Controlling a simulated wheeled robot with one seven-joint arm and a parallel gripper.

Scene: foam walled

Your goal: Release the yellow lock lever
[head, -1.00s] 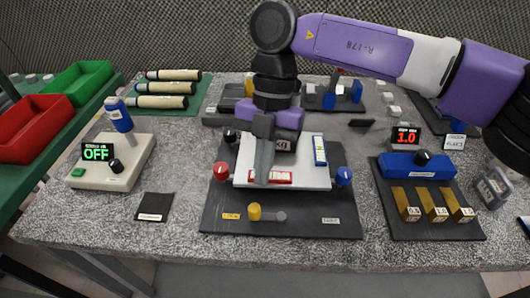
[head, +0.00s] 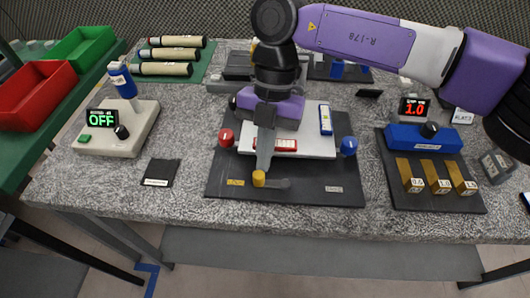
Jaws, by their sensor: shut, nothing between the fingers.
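The yellow lock lever (head: 259,179) is a short yellow knob at the front of a black base plate (head: 225,188). A grey bar (head: 280,184) extends to the right from it. My gripper (head: 263,167) points down with its fingers shut and empty, its tips just behind and above the yellow knob. They overlap the knob's top edge in the picture, and I cannot tell whether they touch it.
A red knob (head: 226,138) and a blue knob (head: 348,146) flank the plate. A blue block with brass pieces (head: 413,175) stands right. A white device reading OFF (head: 135,137) stands left, with a black pad (head: 161,173) between. The table's front strip is clear.

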